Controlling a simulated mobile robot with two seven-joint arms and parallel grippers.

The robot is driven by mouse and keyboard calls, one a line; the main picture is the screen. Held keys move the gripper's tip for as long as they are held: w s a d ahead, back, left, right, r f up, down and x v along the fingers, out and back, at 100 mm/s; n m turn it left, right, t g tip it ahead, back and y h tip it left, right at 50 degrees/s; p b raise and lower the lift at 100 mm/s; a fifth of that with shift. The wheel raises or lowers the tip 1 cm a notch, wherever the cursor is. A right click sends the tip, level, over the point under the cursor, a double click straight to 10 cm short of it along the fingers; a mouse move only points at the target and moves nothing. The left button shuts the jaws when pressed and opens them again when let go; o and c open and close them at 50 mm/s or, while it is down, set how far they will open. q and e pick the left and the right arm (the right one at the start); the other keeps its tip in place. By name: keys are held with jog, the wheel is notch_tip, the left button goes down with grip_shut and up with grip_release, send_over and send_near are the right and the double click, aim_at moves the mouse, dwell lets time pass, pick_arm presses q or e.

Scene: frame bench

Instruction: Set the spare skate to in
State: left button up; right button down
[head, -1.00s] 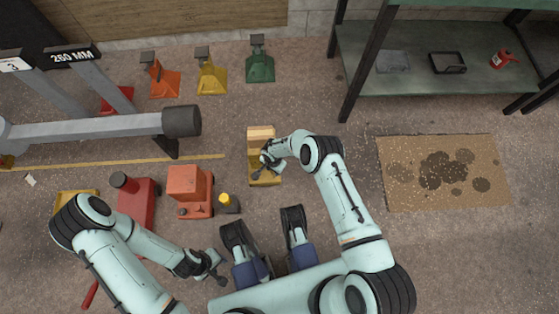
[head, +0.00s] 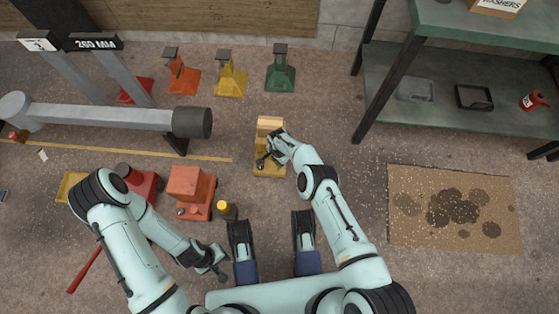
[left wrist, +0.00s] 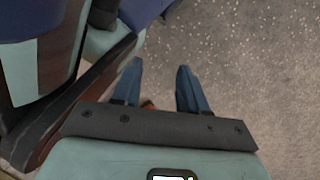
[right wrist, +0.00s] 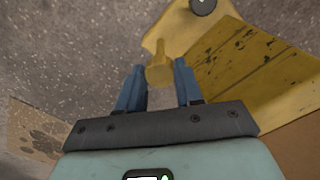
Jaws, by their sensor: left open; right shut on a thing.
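A yellow skate (head: 272,171) with a pale wooden block (head: 270,124) at its far end sits on the floor, ahead of my body. I take it as the spare skate. My right gripper (head: 264,160) is at its near part. In the right wrist view, the fingers (right wrist: 159,84) are shut on an upright yellow handle (right wrist: 159,70), with the worn yellow plate (right wrist: 245,55) behind. My left gripper (head: 216,272) is low beside my body, open and empty. In the left wrist view its fingers (left wrist: 158,85) are apart over bare floor.
A grey beam (head: 100,117) with a dark end (head: 192,122) lies left of the skate. An orange machine (head: 190,188) stands nearer. Green (head: 281,75), yellow (head: 230,80) and orange (head: 182,78) stands are behind. A shelf (head: 480,50) and stained mat (head: 455,210) are right.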

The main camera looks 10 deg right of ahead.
jog(key=shift+w+d, duration=0.1)
jog(key=shift+w, duration=0.2)
jog(key=c, duration=0.7)
grip_release()
jog(key=shift+c, duration=0.2)
pick_arm(q)
jog(key=shift+w, duration=0.1)
pick_arm(e)
jog(key=shift+r, duration=0.1)
pick_arm(q)
jog(key=w+d+r+t+p, duration=0.1)
jog(key=w+r+t+p, duration=0.3)
jog(key=w+r, duration=0.5)
jog(key=w+p, duration=0.2)
jog(key=w, duration=0.1)
jog(key=shift+w+d+m+t, duration=0.2)
jog(key=shift+d+m+t, duration=0.1)
jog(key=shift+d+m, duration=0.1)
pick_arm(e)
notch_tip(320, 180, up, 13)
jog(key=shift+r, duration=0.1)
